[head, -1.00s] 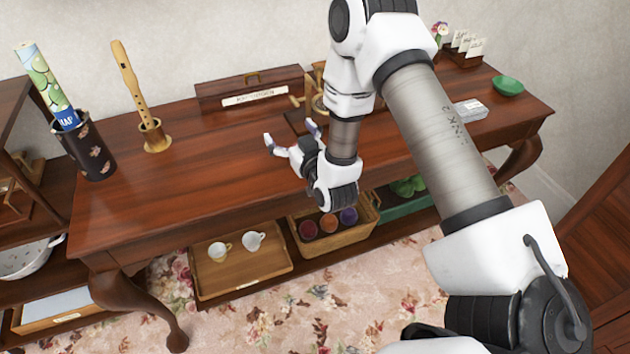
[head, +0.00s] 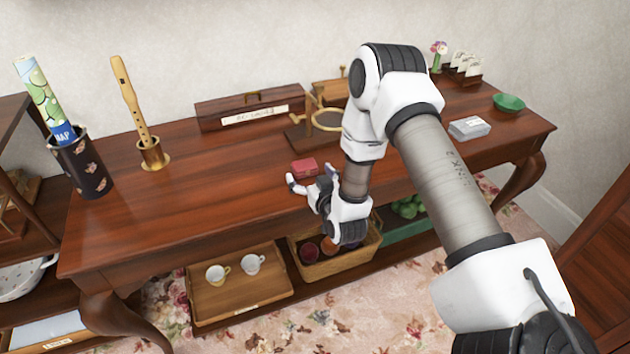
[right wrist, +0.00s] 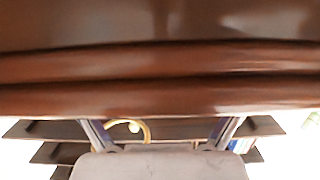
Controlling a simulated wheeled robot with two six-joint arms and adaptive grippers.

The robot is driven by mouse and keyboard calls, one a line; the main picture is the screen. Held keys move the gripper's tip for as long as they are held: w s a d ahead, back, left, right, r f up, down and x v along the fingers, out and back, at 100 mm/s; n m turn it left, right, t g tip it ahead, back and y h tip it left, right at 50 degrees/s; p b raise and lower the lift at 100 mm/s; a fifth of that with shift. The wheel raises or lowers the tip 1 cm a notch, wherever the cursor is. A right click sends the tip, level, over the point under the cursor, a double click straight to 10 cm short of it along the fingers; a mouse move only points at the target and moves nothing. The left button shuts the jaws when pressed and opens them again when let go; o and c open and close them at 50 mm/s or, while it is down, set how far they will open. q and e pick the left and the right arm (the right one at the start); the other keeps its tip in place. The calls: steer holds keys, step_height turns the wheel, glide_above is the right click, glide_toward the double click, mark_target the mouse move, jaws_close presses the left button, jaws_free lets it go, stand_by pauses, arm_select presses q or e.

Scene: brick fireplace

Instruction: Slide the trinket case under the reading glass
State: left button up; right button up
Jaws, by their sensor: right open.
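The trinket case appears to be the small red box (head: 304,168) on the tabletop, near the front edge in the head view. The reading glass is a brass ring (head: 327,119) on a stand with a dark wooden base (head: 300,138), behind the case. My right gripper (head: 311,184) is open and empty, just in front of the case and apart from it, near the table's front edge. In the right wrist view its two fingers (right wrist: 160,134) are spread, with a brass-coloured curve (right wrist: 146,128) between them; the red case cannot be made out there. My left gripper is out of view.
The wooden table (head: 200,190) is clear at left centre. A long labelled box (head: 240,112) stands at the back. A flute in a brass cup (head: 153,154) and a dark map holder (head: 82,168) stand left. A grey card stack (head: 469,128) and green bowl (head: 508,102) are right.

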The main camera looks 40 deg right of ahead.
mark_target(308, 172)
steer(key=x, duration=0.3)
steer(key=shift+w+d+f, duration=0.1)
steer(key=shift+w, duration=0.2)
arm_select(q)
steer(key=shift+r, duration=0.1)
arm_select(e)
steer(key=c, duration=1.2)
steer(key=shift+c, duration=0.2)
